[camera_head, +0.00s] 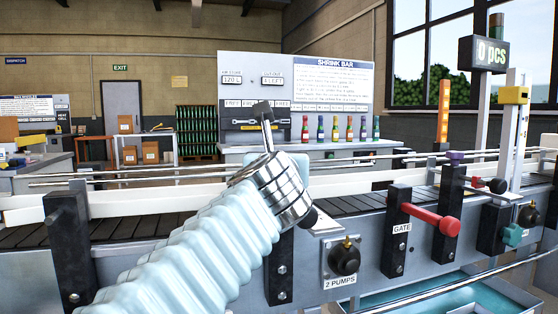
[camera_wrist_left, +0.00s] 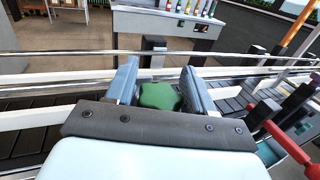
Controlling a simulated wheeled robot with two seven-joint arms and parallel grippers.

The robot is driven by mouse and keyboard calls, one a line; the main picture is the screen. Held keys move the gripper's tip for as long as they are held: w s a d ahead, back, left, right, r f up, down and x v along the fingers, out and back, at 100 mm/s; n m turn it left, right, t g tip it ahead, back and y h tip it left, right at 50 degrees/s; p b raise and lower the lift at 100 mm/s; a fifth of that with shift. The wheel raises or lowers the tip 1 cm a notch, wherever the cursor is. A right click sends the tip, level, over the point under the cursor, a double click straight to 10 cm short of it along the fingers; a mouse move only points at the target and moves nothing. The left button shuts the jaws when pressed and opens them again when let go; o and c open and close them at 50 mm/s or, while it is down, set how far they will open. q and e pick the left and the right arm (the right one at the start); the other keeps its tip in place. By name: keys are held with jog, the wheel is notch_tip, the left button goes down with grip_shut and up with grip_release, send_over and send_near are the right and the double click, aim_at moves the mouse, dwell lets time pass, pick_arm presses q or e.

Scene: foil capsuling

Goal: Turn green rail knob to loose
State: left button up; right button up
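The green rail knob (camera_wrist_left: 160,96) shows in the left wrist view as a lobed green cap. My left gripper (camera_wrist_left: 159,66) has one grey-blue finger on each side of it. The knob nearly fills the space between the fingers; I cannot tell whether they touch it. In the head view my left arm comes in from the lower left, and its wrist (camera_head: 275,190) stands in front of the conveyor rail. The fingers and the green knob are hidden behind it there. My right gripper is not in view. Which way the knob is turned cannot be read.
The conveyor has steel guide rails (camera_head: 120,178). To the right are a red GATE handle (camera_head: 432,219), a purple knob (camera_head: 455,156), a teal knob (camera_head: 512,235) and a black 2 PUMPS dial (camera_head: 344,258). A SHRINK BAR board (camera_head: 318,85) and several small bottles stand behind.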

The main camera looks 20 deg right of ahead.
pick_arm(q)
jog(key=c, duration=0.6)
jog(key=shift+y, duration=0.3)
jog(key=n+y, duration=0.1)
jog(key=n+y+p, duration=0.1)
jog(key=y, duration=0.1)
jog(key=shift+a+r+n+t, duration=0.2)
jog(key=shift+n+t, duration=0.1)
jog(key=shift+t, duration=0.1)
jog(key=n+y+p, duration=0.1)
jog(key=y, duration=0.1)
jog(key=n+y+p, duration=0.1)
jog(key=y, duration=0.1)
jog(key=n+y+p, duration=0.1)
jog(key=shift+a+y+p, duration=0.25)
jog(key=shift+y+p, duration=0.1)
jog(key=shift+y, duration=0.05)
jog(key=shift+a+n+g+y+p, duration=0.1)
jog(key=shift+n+g+y+p, duration=0.4)
jog(key=shift+n+y, duration=0.45)
jog(key=shift+a+f+n+g+y, duration=0.1)
jog(key=shift+n+g+y, duration=0.25)
jog(key=shift+y, duration=0.3)
jog(key=shift+a+f+n+g+y, duration=0.15)
jog(key=shift+n+y, duration=0.25)
jog(key=shift+y, duration=0.2)
jog(key=shift+s, duration=0.1)
